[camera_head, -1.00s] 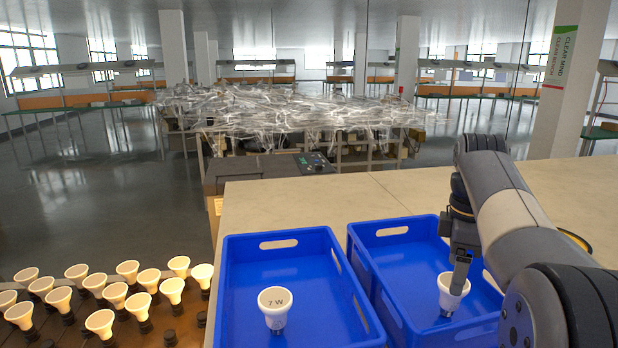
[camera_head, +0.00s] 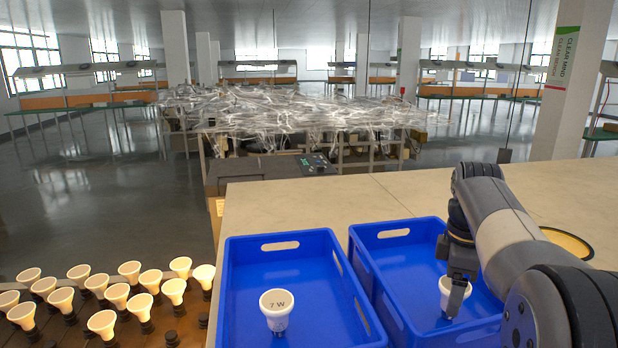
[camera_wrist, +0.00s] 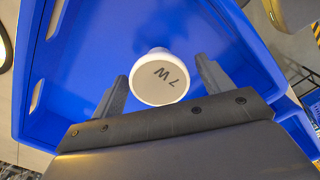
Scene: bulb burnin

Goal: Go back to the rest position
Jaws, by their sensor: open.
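My gripper (camera_head: 457,298) is over the right blue crate, pointing down, and it also shows in the wrist view (camera_wrist: 160,85). Its two fingers are spread apart. A white bulb (camera_head: 446,285) stands in the right crate (camera_head: 397,233), partly hidden behind the gripper in the head view. In the wrist view this bulb (camera_wrist: 160,77) shows "7 W" on its face and lies between and beyond the fingertips, with gaps on both sides. Another white "7 W" bulb (camera_head: 276,309) stands in the left blue crate (camera_head: 240,290).
Several lit bulbs (camera_head: 140,303) stand in rows on a rack at lower left. The pale table (camera_head: 330,200) is clear behind the crates. A dark control box (camera_head: 270,170) stands behind the table.

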